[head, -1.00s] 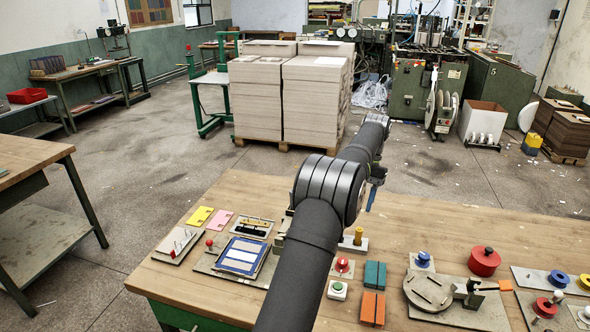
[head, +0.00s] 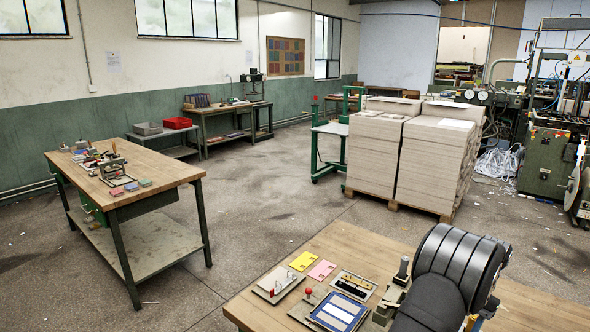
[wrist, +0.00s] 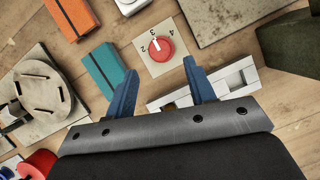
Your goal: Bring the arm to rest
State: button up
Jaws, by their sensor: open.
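My gripper (wrist: 159,88) shows in the wrist view with its two blue fingers apart and nothing between them. It is above the wooden workbench (wrist: 208,64). A red knob (wrist: 160,47) on a pale numbered plate lies just beyond the fingertips. A pale block with square recesses (wrist: 232,78) is partly hidden behind the right finger. In the head view my arm crosses the lower right corner, and the gripper itself is out of the picture.
A teal block (wrist: 109,68), an orange block (wrist: 72,17) and a grey round fixture (wrist: 45,90) lie on the bench. In the head view, board stacks (head: 435,165) stand on a pallet behind the bench (head: 345,240). A second table (head: 150,188) is at left, with open floor between.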

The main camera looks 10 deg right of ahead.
jog(key=shift+x, duration=2.7)
jog(key=shift+r, duration=0.1)
jog(key=v, duration=1.7)
jog(key=x, duration=1.6)
jog(key=shift+f, duration=0.2)
jog(key=shift+a+f+n, duration=0.2)
jog(key=shift+f+n, duration=0.1)
jog(key=shift+f, duration=0.05)
jog(key=n+g+h, duration=0.1)
jog(key=n, duration=0.2)
jog(key=n+h, duration=0.1)
jog(key=n, duration=0.2)
jog(key=shift+w+a+g, duration=0.15)
jog(key=shift+a+g, duration=0.05)
jog(key=shift+g, duration=0.2)
jog(key=n+h, duration=0.1)
jog(key=n, duration=0.1)
jog(key=n+h, duration=0.1)
jog(key=n, duration=0.2)
jog(key=shift+a, duration=0.2)
jog(key=shift+o, duration=0.2)
